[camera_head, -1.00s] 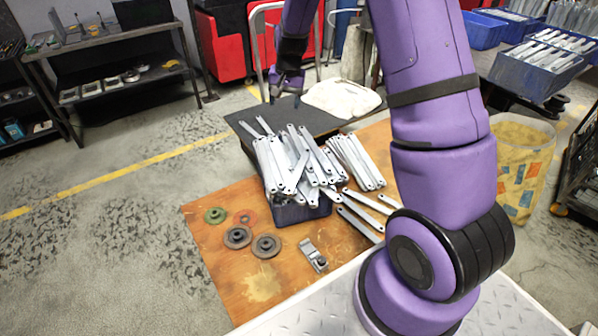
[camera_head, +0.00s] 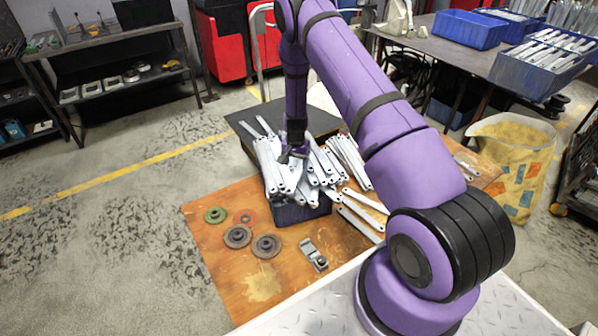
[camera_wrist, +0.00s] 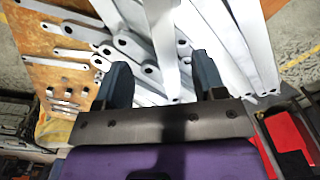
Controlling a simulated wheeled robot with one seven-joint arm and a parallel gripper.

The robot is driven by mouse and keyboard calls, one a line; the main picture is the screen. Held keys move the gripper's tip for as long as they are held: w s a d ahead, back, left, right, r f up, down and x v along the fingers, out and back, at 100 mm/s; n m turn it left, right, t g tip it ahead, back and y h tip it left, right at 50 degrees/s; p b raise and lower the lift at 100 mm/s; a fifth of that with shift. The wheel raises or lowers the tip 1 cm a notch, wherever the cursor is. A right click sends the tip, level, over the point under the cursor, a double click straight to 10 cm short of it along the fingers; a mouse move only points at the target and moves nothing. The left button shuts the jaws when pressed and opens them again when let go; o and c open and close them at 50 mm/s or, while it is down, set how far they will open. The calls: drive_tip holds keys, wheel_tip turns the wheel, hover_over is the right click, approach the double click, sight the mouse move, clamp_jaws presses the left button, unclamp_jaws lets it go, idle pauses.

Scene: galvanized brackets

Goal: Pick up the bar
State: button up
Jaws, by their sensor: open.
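Several galvanized bars (camera_head: 270,172) stand and lean in a heap in a dark blue bin (camera_head: 300,213) on the wooden board. My gripper (camera_head: 291,153) is down at the top of this heap, among the upper bar ends. In the wrist view, my gripper (camera_wrist: 158,85) is open, its two dark fingers apart. A pale bar (camera_wrist: 162,40) runs between the fingers, with other bars close on both sides. I cannot tell whether the fingers touch any bar.
Loose bars (camera_head: 358,222) lie on the wooden board (camera_head: 215,265) right of the bin. Round discs (camera_head: 266,246) and a metal clamp-like part (camera_head: 313,256) lie in front. A patterned bag (camera_head: 515,165) stands at the right.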

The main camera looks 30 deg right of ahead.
sight(295, 177)
drive_tip(key=shift+w+f, duration=0.2)
drive_tip(key=shift+f, duration=3.55)
drive_tip(key=shift+c, duration=0.5)
clamp_jaws()
